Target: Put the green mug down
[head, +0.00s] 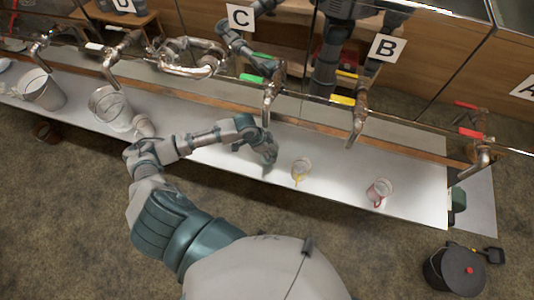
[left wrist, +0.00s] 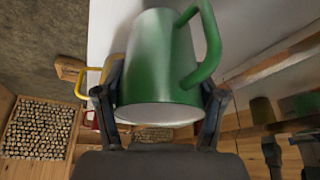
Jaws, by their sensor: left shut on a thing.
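The green mug (left wrist: 165,60) fills the upper middle of the left wrist view, with its handle (left wrist: 205,45) at its upper right. My left gripper (left wrist: 160,105) is shut on it, one finger at each side. In the head view my left gripper (head: 263,152) is over the pale bench top (head: 235,160), below the green-handled taps (head: 252,78). The green mug cannot be made out there, hidden by the gripper. I cannot tell whether it touches the bench. My right gripper is not in view.
A mug with a yellow handle (head: 301,169) and one with a red handle (head: 378,192) stand to the right on the bench. Metal buckets (head: 110,108) stand at the left. Tap spouts (head: 356,125) hang over the back edge.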

